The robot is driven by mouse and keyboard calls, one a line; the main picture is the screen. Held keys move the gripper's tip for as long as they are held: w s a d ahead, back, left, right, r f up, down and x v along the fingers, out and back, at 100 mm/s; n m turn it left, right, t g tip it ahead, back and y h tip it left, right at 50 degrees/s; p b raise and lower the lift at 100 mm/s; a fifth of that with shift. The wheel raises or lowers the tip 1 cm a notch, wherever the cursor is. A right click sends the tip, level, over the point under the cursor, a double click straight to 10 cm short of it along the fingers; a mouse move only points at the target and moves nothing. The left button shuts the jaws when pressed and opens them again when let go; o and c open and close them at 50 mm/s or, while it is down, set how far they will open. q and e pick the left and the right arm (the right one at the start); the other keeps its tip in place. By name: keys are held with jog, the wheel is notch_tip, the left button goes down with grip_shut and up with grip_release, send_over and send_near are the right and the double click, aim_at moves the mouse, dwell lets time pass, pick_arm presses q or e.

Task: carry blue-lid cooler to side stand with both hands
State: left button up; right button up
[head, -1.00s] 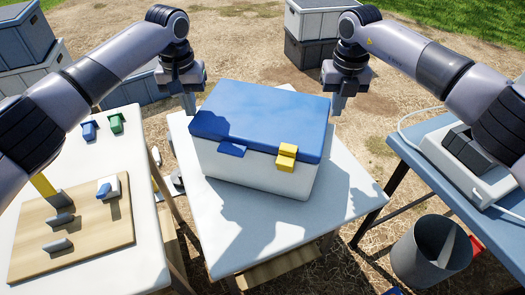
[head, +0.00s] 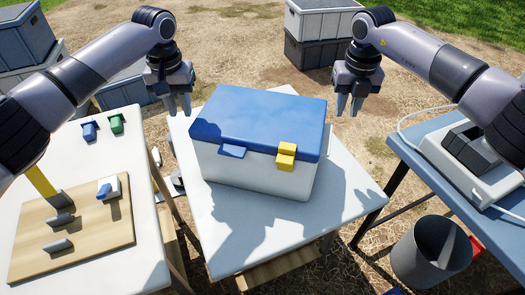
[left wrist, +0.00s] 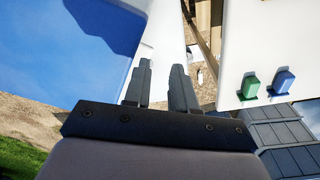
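The cooler (head: 250,175) has a white body, a blue lid (head: 262,122), a blue latch and a yellow latch (head: 286,156). It stands upright on a small white table (head: 235,240). The blue lid also shows at the left of the left wrist view (left wrist: 75,45). My left gripper (head: 178,106) is open and empty, beside the cooler's left end and apart from it. Its two fingers (left wrist: 160,85) are apart with nothing between them. My right gripper (head: 350,105) is open and empty, off the cooler's right end with a gap.
A white table (head: 80,170) at left bears a wooden board (head: 75,260) and small blue and green items. A blue-topped table (head: 430,160) with a white device is at right. A grey bucket (head: 420,255) stands below it. Grey crates (head: 320,20) stand behind on bare ground.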

pick_arm(q)
notch_tip(320, 180, up, 12)
jog(key=shift+s, duration=0.4)
pick_arm(e)
notch_tip(320, 180, up, 12)
jog(key=shift+s, duration=0.45)
